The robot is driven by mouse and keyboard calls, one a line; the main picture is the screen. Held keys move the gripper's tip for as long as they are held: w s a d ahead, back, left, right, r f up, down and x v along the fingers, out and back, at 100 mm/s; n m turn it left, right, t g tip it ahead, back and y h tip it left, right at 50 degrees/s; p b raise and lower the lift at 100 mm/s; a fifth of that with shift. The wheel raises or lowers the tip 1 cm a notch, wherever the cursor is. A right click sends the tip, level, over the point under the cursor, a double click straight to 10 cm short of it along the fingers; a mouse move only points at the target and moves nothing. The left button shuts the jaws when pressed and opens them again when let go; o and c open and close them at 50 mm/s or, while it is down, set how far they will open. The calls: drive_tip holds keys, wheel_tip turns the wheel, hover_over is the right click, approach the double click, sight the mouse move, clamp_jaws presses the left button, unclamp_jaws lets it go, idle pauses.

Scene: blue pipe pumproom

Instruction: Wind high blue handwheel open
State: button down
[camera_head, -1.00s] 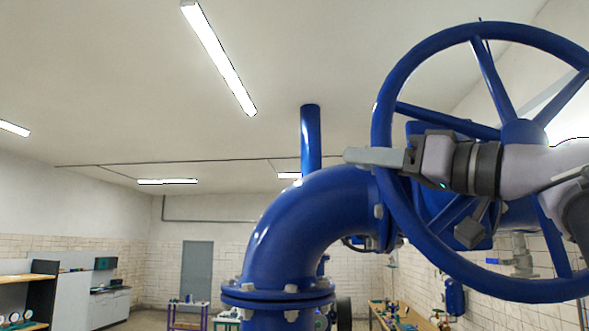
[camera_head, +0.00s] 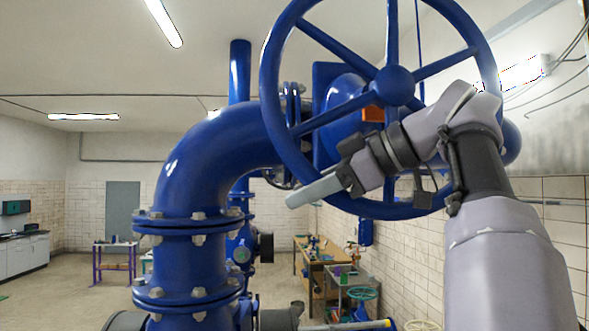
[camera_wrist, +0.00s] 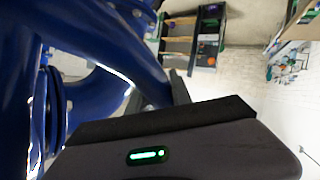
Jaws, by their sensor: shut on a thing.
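The high blue handwheel (camera_head: 395,86) fills the upper middle of the head view, with its hub, spokes and rim showing. It is mounted on a large blue valve and pipe. My gripper (camera_head: 318,188) is at the lower left of the rim and shut on it, with a light grey finger reaching out to the left. My arm comes up from the lower right in front of the wheel. In the wrist view, a thick blue curve (camera_wrist: 135,50) runs down to a dark finger beside the gripper body with its green light. The exact contact is hidden there.
A thick blue pipe elbow (camera_head: 205,150) with bolted flanges stands just left of the wheel. A wooden workbench (camera_head: 325,265) and a purple-legged table (camera_head: 115,262) are farther back. Open floor shows at the left. A tiled wall (camera_head: 545,230) is at the right.

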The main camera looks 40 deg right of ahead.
drive_tip(key=shift+s+d+f+g+h, duration=0.25)
drive_tip(key=shift+d+f+g+h, duration=0.15)
drive_tip(key=shift+d+f, duration=0.4)
drive_tip(key=shift+f, duration=0.15)
